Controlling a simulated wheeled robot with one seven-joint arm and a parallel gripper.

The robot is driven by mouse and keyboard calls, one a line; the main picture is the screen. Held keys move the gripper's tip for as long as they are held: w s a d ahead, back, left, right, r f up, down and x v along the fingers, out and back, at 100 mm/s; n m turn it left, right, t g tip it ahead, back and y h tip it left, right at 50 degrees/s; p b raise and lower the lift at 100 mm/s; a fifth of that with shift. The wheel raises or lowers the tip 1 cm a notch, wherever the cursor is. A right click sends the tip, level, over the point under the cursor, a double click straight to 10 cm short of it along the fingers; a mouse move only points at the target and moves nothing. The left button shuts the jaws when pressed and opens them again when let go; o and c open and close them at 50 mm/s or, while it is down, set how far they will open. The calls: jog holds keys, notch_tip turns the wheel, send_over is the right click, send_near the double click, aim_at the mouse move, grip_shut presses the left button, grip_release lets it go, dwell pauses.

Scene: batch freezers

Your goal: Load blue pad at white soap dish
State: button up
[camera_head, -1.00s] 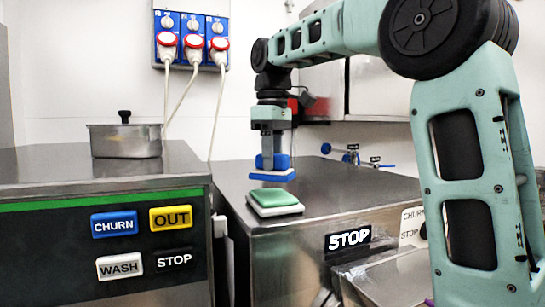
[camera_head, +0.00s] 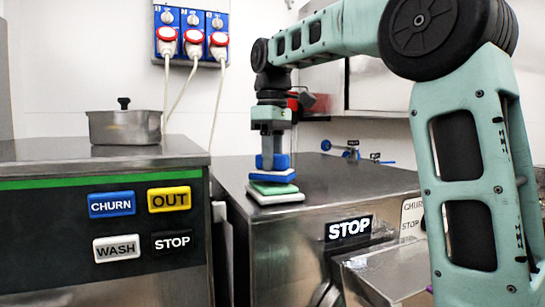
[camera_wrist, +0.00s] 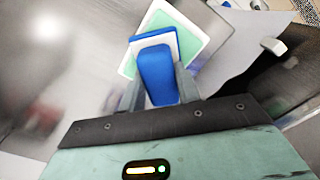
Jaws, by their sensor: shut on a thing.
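My gripper (camera_head: 272,158) points down and is shut on the blue pad (camera_head: 272,174), which has a white layer under it. The blue pad also shows between the fingers in the wrist view (camera_wrist: 156,75). Just below it is a green pad (camera_head: 275,188) lying on the white soap dish (camera_head: 277,199), near the front left corner of the right steel counter. In the wrist view the green pad (camera_wrist: 187,43) and the white dish rim (camera_wrist: 205,22) stick out beyond the blue pad. I cannot tell whether the blue pad touches the green one.
The left machine has a steel pot (camera_head: 125,127) on top and CHURN, OUT, WASH and STOP labels on its front. The right counter top (camera_head: 345,180) is clear to the right of the dish. Blue-handled valves (camera_head: 350,151) stand at its back.

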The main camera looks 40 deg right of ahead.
jog(key=shift+f, duration=0.65)
dwell(1.6)
notch_tip(320, 180, up, 7)
jog(key=p, duration=0.7)
jog(key=shift+r, duration=0.2)
jog(key=shift+f, duration=0.1)
dwell(0.6)
